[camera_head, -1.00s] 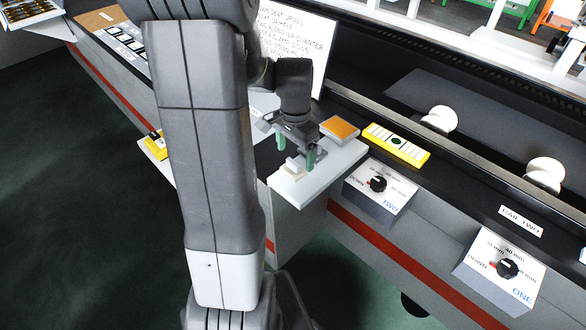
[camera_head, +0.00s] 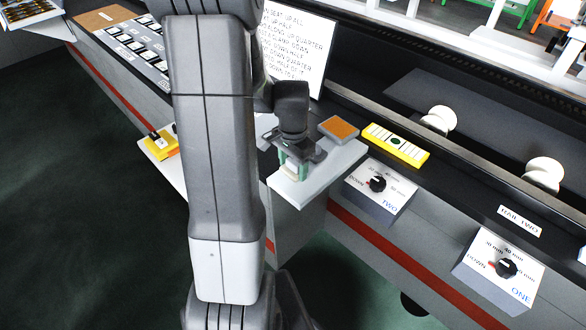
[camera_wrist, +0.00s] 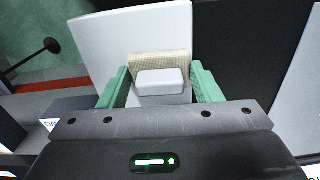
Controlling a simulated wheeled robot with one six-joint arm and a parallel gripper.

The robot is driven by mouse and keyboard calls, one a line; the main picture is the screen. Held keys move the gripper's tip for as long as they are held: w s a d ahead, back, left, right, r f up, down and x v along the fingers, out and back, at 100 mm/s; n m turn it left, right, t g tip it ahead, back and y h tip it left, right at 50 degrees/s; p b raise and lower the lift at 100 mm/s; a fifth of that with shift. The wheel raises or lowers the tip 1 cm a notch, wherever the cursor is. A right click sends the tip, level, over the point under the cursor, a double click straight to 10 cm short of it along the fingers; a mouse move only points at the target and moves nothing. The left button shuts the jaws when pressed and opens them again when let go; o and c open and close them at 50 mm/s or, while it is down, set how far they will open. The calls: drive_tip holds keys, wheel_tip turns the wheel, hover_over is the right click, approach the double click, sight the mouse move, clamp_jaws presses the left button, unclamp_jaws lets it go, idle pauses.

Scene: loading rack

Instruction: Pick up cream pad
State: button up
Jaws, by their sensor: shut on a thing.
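The cream pad (camera_wrist: 160,59) shows between the green fingers of my gripper (camera_wrist: 160,86) in the wrist view, with a pale grey block (camera_wrist: 160,82) on its near face. In the head view my gripper (camera_head: 292,170) is over the white shelf (camera_head: 293,193), its fingers closed in around the pad, which is mostly hidden there. My gripper is shut on the cream pad. I cannot tell whether the pad still touches the shelf.
An orange-topped pad (camera_head: 340,129) lies on the shelf behind my gripper. A yellow strip (camera_head: 396,145) lies to the right. Dial box TWO (camera_head: 382,190) and dial box ONE (camera_head: 500,270) stand along the bench. A white sign with writing (camera_head: 297,55) stands behind.

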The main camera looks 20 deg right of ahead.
sight(293, 162)
wheel_tip(293, 162, up, 10)
drive_tip(key=o, duration=0.3)
drive_tip(key=shift+c, duration=1.1)
